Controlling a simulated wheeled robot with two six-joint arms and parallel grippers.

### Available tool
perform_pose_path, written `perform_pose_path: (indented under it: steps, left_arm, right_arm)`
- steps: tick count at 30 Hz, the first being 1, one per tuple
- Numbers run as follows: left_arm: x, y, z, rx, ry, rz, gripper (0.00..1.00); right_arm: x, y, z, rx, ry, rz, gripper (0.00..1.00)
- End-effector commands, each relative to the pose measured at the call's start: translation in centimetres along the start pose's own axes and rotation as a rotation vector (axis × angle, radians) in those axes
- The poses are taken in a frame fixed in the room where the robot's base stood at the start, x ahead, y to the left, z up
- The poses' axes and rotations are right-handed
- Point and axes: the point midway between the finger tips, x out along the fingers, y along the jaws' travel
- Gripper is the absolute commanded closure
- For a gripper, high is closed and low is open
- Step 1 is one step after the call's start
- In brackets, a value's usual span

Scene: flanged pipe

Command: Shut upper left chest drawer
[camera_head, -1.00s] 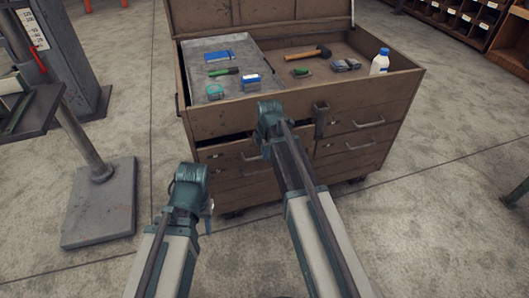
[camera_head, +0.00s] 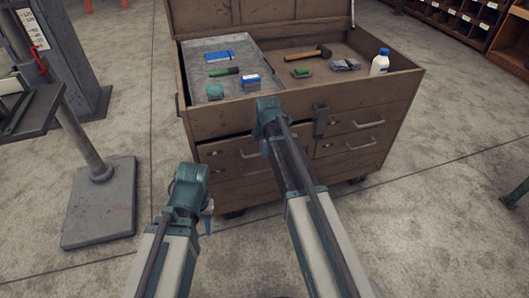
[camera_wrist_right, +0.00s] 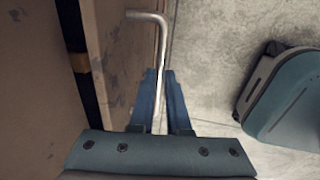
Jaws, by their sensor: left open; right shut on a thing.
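The brown tool chest (camera_head: 212,122) stands in front of me. Its upper left drawer (camera_head: 228,152) sticks out a little, with a dark gap along its top edge; its front also shows in the right wrist view (camera_wrist_right: 110,60). My right gripper (camera_wrist_right: 160,82) is shut on the drawer's bent metal handle (camera_wrist_right: 160,30).
The chest's open top holds a hammer (camera_head: 308,54), a white bottle (camera_head: 380,62) and a grey tray (camera_head: 240,75) with small items. A stand with a square base (camera_head: 100,205) is at left.

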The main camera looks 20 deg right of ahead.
Motion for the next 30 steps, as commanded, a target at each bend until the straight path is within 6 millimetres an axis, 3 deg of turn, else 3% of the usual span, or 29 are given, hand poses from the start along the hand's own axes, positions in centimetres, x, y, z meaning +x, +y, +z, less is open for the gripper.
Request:
perform_pose_path:
  steps: [1, 3, 12, 13, 18, 30]
  left_arm:
    - [0.0, 0.0, 0.0, 0.000, 0.000, 0.000, 0.55]
    - [0.0, 0.0, 0.0, 0.000, 0.000, 0.000, 0.55]
    - [0.0, 0.0, 0.0, 0.000, 0.000, 0.000, 0.55]
    - [0.0, 0.0, 0.0, 0.000, 0.000, 0.000, 0.55]
    - [0.0, 0.0, 0.0, 0.000, 0.000, 0.000, 0.55]
    - [-0.3, 0.0, 0.0, 0.000, 0.000, 0.000, 0.55]
  right_arm:
    - [0.3, 1.6, 0.1, 0.000, 0.000, 0.003, 1.00]
    - [0.5, 2.7, 0.1, 0.000, 0.000, 0.003, 1.00]
    - [0.5, 3.0, 0.0, 0.000, -0.001, 0.008, 1.00]
    - [0.5, 3.0, 0.0, 0.000, -0.001, 0.008, 0.82]
    - [0.5, 2.9, 0.0, 0.000, -0.001, 0.006, 0.55]
    - [0.2, 2.8, 0.0, 0.000, 0.000, 0.003, 0.55]
